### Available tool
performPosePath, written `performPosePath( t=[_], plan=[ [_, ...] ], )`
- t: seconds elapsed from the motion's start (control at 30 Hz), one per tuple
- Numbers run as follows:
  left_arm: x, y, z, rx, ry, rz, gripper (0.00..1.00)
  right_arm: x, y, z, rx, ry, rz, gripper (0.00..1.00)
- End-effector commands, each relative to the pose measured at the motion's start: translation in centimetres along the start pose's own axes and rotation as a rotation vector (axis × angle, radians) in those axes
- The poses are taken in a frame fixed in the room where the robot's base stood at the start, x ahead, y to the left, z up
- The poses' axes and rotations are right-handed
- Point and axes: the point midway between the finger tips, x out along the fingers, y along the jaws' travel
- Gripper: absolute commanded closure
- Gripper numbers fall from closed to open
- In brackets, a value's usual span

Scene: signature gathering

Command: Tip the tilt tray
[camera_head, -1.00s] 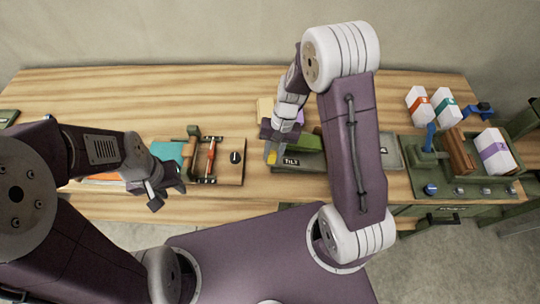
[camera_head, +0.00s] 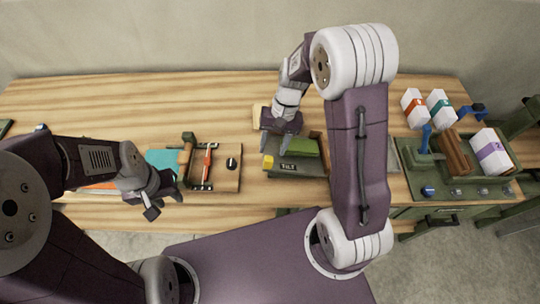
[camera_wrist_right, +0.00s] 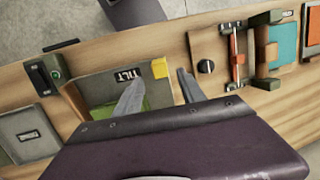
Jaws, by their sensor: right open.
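The tilt tray (camera_head: 292,170) is a grey-green fixture with a dark TILT label on its front, at the middle of the table. A green piece (camera_head: 303,148) lies in it, and a yellow tab (camera_head: 267,161) sits at its front left corner. My right gripper (camera_head: 276,147) is open above the tray's left part. In the right wrist view the tilt tray (camera_wrist_right: 108,84) and yellow tab (camera_wrist_right: 160,68) lie beyond the two spread fingers (camera_wrist_right: 160,92), with nothing between them. My left gripper (camera_head: 160,204) hangs at the table's front edge, apart from the tray; its jaw state is unclear.
A wooden board (camera_head: 228,181) with a red-handled tool and black knob stands left of the tray. A green station (camera_head: 466,186) with white boxes and a blue lever is at the right. The back left of the table is clear.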

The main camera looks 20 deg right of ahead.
Motion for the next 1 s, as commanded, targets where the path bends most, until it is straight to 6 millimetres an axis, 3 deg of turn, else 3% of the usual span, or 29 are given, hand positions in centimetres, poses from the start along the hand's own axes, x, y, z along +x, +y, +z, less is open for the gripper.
performPosePath(
  t=[0.1,0.23,0.77,0.87,1.0],
  plan=[
    [0.4,0.0,0.0,0.0,0.0,0.0,0.64,-2.2,0.0,-0.1,0.0,0.005,-0.002,0.53],
    [0.4,0.0,0.1,0.0,0.0,0.0,0.64,-3.6,0.1,-0.1,0.0,0.002,0.0,0.53],
    [0.5,0.0,0.1,0.0,0.0,0.0,0.64,-3.8,0.1,0.0,0.0,0.0,0.0,0.53],
    [1.8,0.0,0.2,0.0,0.0,0.0,0.64,-3.7,-0.4,-0.2,-0.021,0.034,-0.006,0.53],
    [4.2,-0.1,0.4,0.0,0.0,0.0,0.64,-1.5,1.8,4.2,-0.079,0.07,0.052,0.53]
  ],
)
